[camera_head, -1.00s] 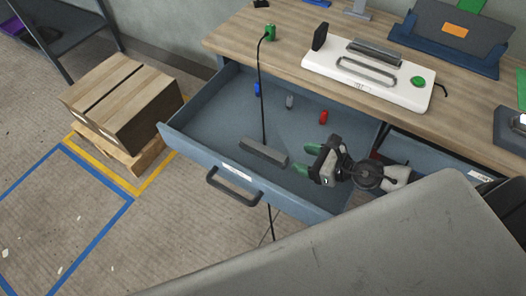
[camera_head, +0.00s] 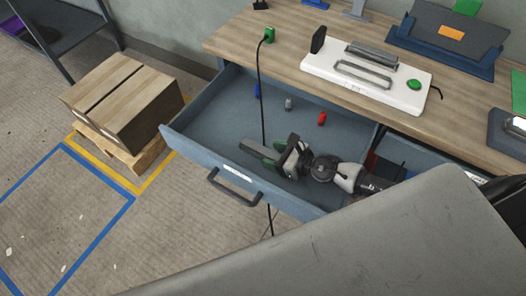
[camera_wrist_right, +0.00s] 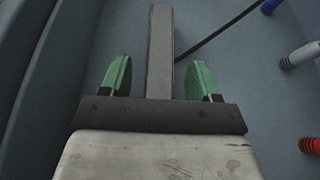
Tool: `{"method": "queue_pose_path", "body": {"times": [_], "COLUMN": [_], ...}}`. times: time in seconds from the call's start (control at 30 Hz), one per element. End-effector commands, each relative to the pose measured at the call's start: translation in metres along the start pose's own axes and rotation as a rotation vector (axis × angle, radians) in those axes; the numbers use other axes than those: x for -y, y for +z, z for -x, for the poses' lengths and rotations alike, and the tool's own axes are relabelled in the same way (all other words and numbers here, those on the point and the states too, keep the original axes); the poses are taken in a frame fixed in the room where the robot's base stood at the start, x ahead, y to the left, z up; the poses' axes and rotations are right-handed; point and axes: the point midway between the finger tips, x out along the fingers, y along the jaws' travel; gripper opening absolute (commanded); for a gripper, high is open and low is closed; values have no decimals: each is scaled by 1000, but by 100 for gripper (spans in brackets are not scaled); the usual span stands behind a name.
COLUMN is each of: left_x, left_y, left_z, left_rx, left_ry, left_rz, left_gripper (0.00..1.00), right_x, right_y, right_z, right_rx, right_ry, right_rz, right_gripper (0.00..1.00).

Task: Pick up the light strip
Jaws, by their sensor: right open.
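The light strip (camera_head: 259,152) is a grey bar lying in the open drawer, near its front wall, with a thin black cable running from it. My right gripper (camera_head: 274,155) is at the strip's right end, which it partly hides in the head view. In the right wrist view the strip (camera_wrist_right: 160,50) runs between the two green fingertips of the open gripper (camera_wrist_right: 162,80), with a gap on each side. The strip's near end is hidden behind the gripper's dark bar. My left gripper is not in view.
The open drawer (camera_head: 205,112) also holds small blue (camera_head: 257,90), grey (camera_head: 289,103) and red (camera_head: 321,118) cylinders. The cable (camera_head: 260,85) rises to a green piece (camera_head: 268,35) at the edge of the wooden worktop (camera_head: 290,30). A white fixture (camera_head: 366,75) stands on the worktop.

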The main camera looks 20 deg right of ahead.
Motion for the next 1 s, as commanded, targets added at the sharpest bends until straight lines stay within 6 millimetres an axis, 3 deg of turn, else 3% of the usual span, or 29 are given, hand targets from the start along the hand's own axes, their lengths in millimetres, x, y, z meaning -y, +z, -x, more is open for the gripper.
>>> {"method": "queue_pose_path", "body": {"times": [0.03, 0.3, 0.4, 0.73, 1.0], "left_x": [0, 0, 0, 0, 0], "left_y": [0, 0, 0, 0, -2], "left_z": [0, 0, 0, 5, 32], "left_rx": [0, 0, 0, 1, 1], "left_ry": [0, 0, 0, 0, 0], "left_rz": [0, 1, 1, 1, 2], "left_gripper": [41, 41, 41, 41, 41], "right_x": [0, 0, 0, 0, 0], "right_y": [0, 0, 0, 5, 33], "right_z": [0, 0, 0, 2, 14], "right_rx": [0, 0, 1, 1, 1], "right_ry": [0, 0, -1, -1, 0], "right_rz": [0, 0, 0, 0, -1], "right_gripper": [59, 17, 6, 6, 6]}}
